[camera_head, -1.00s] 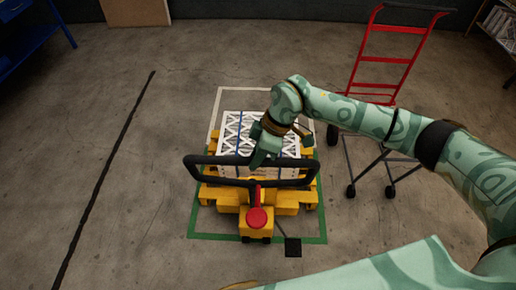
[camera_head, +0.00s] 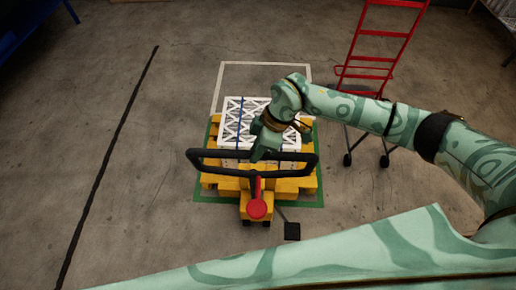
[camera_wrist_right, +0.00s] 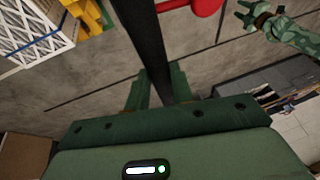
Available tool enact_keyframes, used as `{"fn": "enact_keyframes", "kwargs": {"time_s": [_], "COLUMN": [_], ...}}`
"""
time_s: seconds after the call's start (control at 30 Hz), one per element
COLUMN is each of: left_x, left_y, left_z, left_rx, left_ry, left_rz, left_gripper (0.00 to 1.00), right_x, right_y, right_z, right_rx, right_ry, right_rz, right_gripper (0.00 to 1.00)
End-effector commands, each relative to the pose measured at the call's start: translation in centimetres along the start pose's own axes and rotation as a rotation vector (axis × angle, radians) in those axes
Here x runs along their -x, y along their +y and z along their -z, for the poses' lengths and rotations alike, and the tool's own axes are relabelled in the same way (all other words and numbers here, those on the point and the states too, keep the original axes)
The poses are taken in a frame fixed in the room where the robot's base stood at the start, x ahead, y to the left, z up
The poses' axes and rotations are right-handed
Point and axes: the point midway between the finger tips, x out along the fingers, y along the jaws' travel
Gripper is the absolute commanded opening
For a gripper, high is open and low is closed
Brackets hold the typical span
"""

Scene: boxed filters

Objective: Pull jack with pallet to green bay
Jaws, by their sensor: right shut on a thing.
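The yellow pallet jack (camera_head: 256,207), with a red round part and a black loop handle (camera_head: 200,168), stands in the middle of the head view. White lattice-sided boxed filters with a blue strap (camera_head: 233,119) ride on its yellow load base; the pallet beneath is hard to make out. The green floor outline (camera_head: 215,199) surrounds the load; the jack's front end overlaps its near edge. My right gripper (camera_head: 264,147) is shut on the handle's far bar, which also shows in the right wrist view (camera_wrist_right: 148,50). My left gripper (camera_wrist_right: 247,17) shows there, open and empty.
A white floor outline (camera_head: 265,64) lies behind the green one. A red hand truck (camera_head: 372,72) and a dark wheeled frame (camera_head: 365,140) stand right of the jack. A black floor line (camera_head: 105,165) runs at left. The floor left of the jack is clear.

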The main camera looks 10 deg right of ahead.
Motion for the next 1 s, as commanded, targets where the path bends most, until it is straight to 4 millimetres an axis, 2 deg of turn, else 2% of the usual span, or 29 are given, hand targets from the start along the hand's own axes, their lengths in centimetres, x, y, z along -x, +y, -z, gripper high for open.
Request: {"fn": "enact_keyframes", "kwargs": {"time_s": [0.03, 0.17, 0.2, 0.27, 0.53, 0.67, 0.77, 1.0], "left_x": [0.0, 0.0, 0.0, 0.0, 0.0, -0.2, -0.5, -1.7], "left_y": [0.0, 0.0, 0.0, 0.1, 0.1, 0.1, 0.1, 0.1], "left_z": [0.0, 0.0, 0.0, 0.1, 0.1, 0.0, 0.0, -0.2], "left_rx": [0.0, 0.0, 0.0, 0.0, 0.001, 0.001, 0.001, 0.001], "left_ry": [0.0, 0.001, 0.001, 0.001, 0.001, 0.0, 0.0, -0.001], "left_rz": [0.0, 0.0, 0.0, -0.001, -0.001, -0.001, -0.001, -0.001], "left_gripper": [0.36, 0.36, 0.36, 0.36, 0.36, 0.36, 0.36, 0.36], "right_x": [0.3, 0.4, 0.4, 0.3, 0.2, 1.1, 3.0, 9.4], "right_y": [0.1, 0.1, 0.1, 0.1, 0.1, 0.1, 0.2, 0.2], "right_z": [0.7, 0.7, 0.7, 0.6, 0.3, 0.3, 0.3, 0.3], "right_rx": [0.009, 0.009, 0.009, 0.008, 0.004, 0.004, 0.005, 0.006], "right_ry": [0.016, 0.016, 0.016, 0.015, 0.008, 0.008, 0.008, 0.008], "right_rz": [-0.007, -0.007, -0.007, -0.006, -0.003, -0.004, -0.006, -0.008], "right_gripper": [0.0, 0.0, 0.32, 0.45, 0.45, 0.45, 0.45, 0.45]}}
